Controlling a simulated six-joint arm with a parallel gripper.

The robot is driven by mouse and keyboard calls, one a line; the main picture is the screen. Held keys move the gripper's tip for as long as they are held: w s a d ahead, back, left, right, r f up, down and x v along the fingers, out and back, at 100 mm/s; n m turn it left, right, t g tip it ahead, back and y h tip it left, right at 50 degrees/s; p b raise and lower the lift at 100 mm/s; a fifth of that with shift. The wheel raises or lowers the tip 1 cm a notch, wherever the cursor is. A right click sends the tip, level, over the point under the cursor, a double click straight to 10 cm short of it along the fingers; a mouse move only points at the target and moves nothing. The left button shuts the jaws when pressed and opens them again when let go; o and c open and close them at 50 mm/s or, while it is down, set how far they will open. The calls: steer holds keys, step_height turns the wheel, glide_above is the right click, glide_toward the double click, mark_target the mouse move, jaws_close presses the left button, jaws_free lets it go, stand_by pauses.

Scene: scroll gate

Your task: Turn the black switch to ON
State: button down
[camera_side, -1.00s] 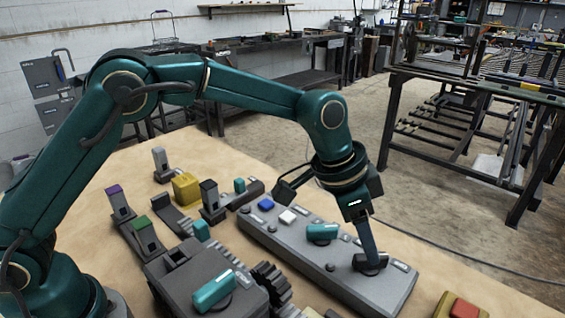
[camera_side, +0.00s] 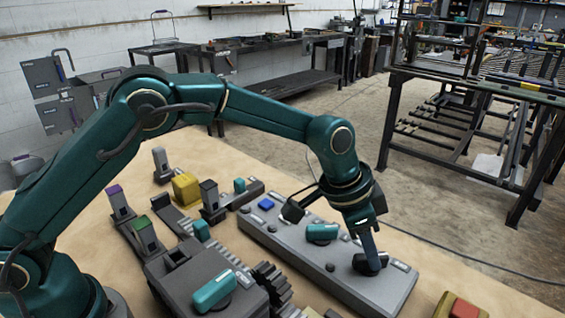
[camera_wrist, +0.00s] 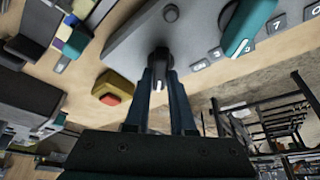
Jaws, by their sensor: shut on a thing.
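The black switch (camera_side: 370,265) sits at the near right end of the long grey panel (camera_side: 385,292). My gripper (camera_side: 371,259) reaches down to it and is shut on it. In the wrist view the two fingers stand on either side of the black switch (camera_wrist: 161,57), against the panel (camera_wrist: 128,42). The fingers partly hide the switch.
A teal knob (camera_side: 322,232) and a blue button (camera_side: 266,204) are farther along the same panel. A red button on a yellow box (camera_side: 462,306) stands to the right. A grey box with a teal handle (camera_side: 213,291) and gears lie to the left.

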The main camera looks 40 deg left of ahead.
steer(key=shift+s, duration=0.1)
steer(key=n+y, duration=0.1)
steer(key=n, duration=0.2)
steer(key=n+t+y, duration=0.1)
steer(key=n, duration=0.2)
steer(key=shift+d+n, duration=0.2)
steer(key=shift+n, duration=0.2)
steer(key=n+y, duration=0.1)
steer(key=n, duration=0.2)
steer(key=n+y, duration=0.1)
steer(key=n, duration=0.2)
steer(key=shift+d+y, duration=0.1)
steer(key=shift+y, duration=0.3)
steer(key=shift+n, duration=0.3)
steer(key=c, duration=0.8)
jaws_free()
steer(key=shift+o, duration=0.2)
steer(key=v, duration=0.3)
steer(key=shift+s+d+r, duration=0.1)
steer(key=shift+d+r, duration=0.05)
steer(key=shift+r, duration=0.2)
steer(key=shift+s+r, duration=0.3)
steer(key=shift+r, duration=0.3)
